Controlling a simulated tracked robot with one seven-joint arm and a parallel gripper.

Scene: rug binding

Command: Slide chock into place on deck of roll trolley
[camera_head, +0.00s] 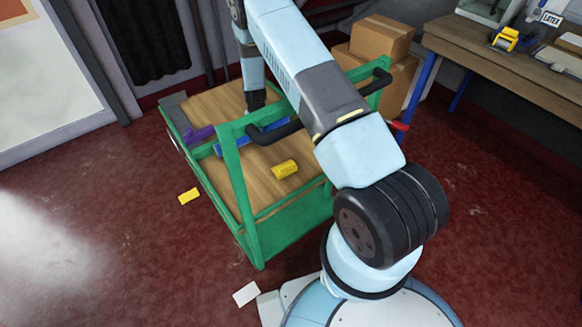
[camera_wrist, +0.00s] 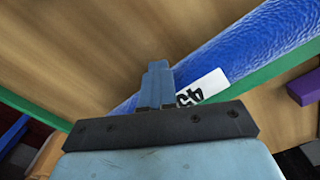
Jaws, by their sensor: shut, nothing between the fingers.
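The roll trolley has a green frame (camera_head: 235,180) and a wooden deck (camera_head: 215,103). A blue roll (camera_head: 232,148) lies across the deck, and in the wrist view the roll (camera_wrist: 225,55) has a white label. A purple block (camera_head: 200,134) is at the deck's left side and shows at the right edge of the wrist view (camera_wrist: 304,87). A yellow block (camera_head: 285,169) lies on the near part of the deck. I cannot tell which block is the chock. My gripper (camera_head: 256,100) is shut and empty, pointing down over the deck behind the roll; its fingers (camera_wrist: 157,78) show close together.
The green frame and black handle (camera_head: 273,133) stand between my body and the roll. A yellow piece (camera_head: 189,196) lies on the red floor left of the trolley. Cardboard boxes (camera_head: 380,40) and a workbench (camera_head: 510,65) are behind, to the right. The floor at left is open.

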